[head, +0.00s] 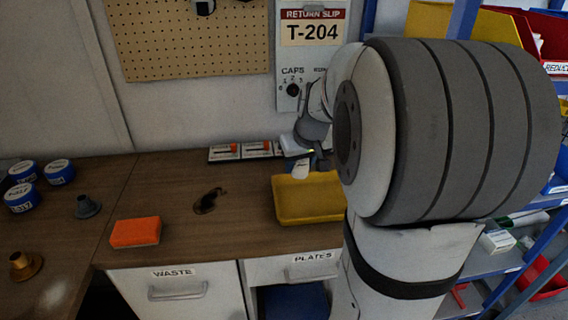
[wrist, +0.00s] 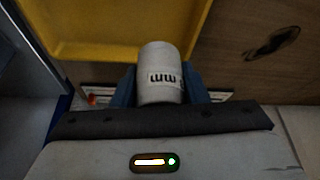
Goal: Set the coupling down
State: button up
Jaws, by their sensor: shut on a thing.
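My gripper (head: 308,158) is above the back edge of the yellow tray (head: 308,215) on the wooden bench. In the wrist view my gripper (wrist: 160,88) has its two blue fingers shut on the coupling (wrist: 160,65), a pale grey cylinder with dark "mm" lettering. The coupling shows only as a small pale shape (head: 300,172) in the head view, partly hidden by my arm. In the wrist view the tray (wrist: 95,45) lies beyond the coupling, and its visible floor is empty. I cannot tell whether the coupling touches the tray.
An orange block (head: 135,232) lies left of the tray. A grey flanged fitting (head: 87,207), a brass fitting (head: 25,267) and blue-and-white tubs (head: 22,197) stand at left. Small labelled holders (head: 240,151) line the wall.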

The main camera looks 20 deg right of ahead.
aim_at(295, 197)
jog(key=shift+w+r, duration=0.1)
jog(key=shift+w, duration=0.15)
notch_tip(295, 197, down, 10)
jog(key=shift+w+f, duration=0.1)
jog(key=shift+f, duration=0.1)
jog(key=o, duration=0.9)
jog(key=shift+o, duration=0.3)
